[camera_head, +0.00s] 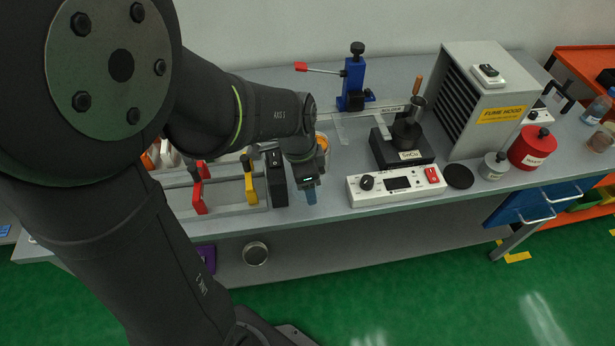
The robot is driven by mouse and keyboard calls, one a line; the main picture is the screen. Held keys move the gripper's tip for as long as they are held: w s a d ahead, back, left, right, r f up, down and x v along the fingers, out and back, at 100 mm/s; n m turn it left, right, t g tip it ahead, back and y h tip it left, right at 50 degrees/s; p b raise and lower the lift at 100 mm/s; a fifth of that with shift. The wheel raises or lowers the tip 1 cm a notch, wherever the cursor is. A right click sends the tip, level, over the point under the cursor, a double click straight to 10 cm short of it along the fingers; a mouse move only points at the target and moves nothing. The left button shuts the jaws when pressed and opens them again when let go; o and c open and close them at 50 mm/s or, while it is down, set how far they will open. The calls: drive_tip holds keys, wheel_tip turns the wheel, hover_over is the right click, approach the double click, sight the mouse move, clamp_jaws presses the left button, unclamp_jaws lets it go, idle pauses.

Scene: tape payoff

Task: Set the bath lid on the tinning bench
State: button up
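The tinning bench (340,212) is a long grey worktop along the wall. A dark solder pot (405,152) labelled SnCu stands on it, right of centre, with a metal cup-like piece at its top. A flat black disc (459,176) lies on the bench to the right of the white control box; I cannot tell whether this disc or the pot's dark top is the bath lid. My gripper (311,197) points down near the bench's front edge, left of the control box and well apart from the pot. Its fingers are small and bluish; their opening is unclear.
The white control box (396,185) sits at the front edge. A fume hood (490,100), a red canister (532,148) and a small grey tin (493,166) stand to the right. A blue press (354,82) stands behind. Red and yellow handled tools (250,180) stand left of my gripper.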

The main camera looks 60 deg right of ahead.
sight(307, 204)
drive_tip(key=shift+f, duration=2.65)
drive_tip(key=shift+f, duration=0.35)
drive_tip(key=o, duration=1.3)
drive_tip(key=shift+r, duration=3.5)
drive_tip(key=shift+f, duration=3.55)
drive_tip(key=shift+r, duration=0.1)
